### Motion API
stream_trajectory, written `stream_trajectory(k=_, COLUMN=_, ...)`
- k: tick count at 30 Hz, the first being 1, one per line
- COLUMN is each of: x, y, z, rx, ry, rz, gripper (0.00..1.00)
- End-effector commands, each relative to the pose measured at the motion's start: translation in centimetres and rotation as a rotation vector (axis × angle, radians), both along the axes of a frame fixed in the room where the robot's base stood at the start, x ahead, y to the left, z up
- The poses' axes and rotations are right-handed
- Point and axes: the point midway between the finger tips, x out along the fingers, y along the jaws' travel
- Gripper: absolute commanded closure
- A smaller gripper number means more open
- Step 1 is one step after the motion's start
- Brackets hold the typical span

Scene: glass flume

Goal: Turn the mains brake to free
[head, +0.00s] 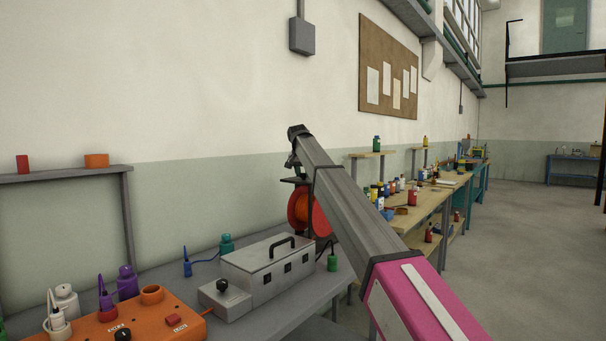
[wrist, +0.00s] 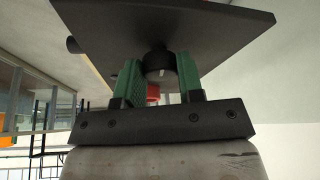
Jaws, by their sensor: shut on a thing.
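A black knob (wrist: 158,61), which I take to be the mains brake, sits on the face of a dark plate (wrist: 225,22) in the wrist view. A small pale mark shows on the knob; I cannot read its setting. My gripper (wrist: 160,74) has its green fingers on either side of the knob and is shut on it. In the head view the dark plate (head: 296,181) is above a red and orange reel (head: 308,212) at the back of the bench. My arm's end is over the plate there; the knob is hidden.
A grey metal box (head: 267,270) with a black handle stands in front of the reel. An orange unit (head: 150,318) with bottles is at lower left. Blue (head: 187,265) and green (head: 332,260) plugs lie beside the box. Wooden benches (head: 432,205) with bottles run along the wall.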

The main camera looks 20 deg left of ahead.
Motion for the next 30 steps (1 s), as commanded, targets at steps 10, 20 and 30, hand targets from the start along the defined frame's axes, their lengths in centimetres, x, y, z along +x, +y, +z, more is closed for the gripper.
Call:
stream_trajectory(k=10, x=-0.05, y=-0.23, z=0.05, rx=0.001, ry=-0.001, rz=0.28, gripper=0.89)
stream_trajectory(k=20, x=0.08, y=-0.4, z=0.06, rx=0.002, ry=0.0, rz=0.594, gripper=0.89)
stream_trajectory(k=30, x=0.3, y=-0.54, z=0.08, rx=0.003, ry=-0.001, rz=0.917, gripper=0.89)
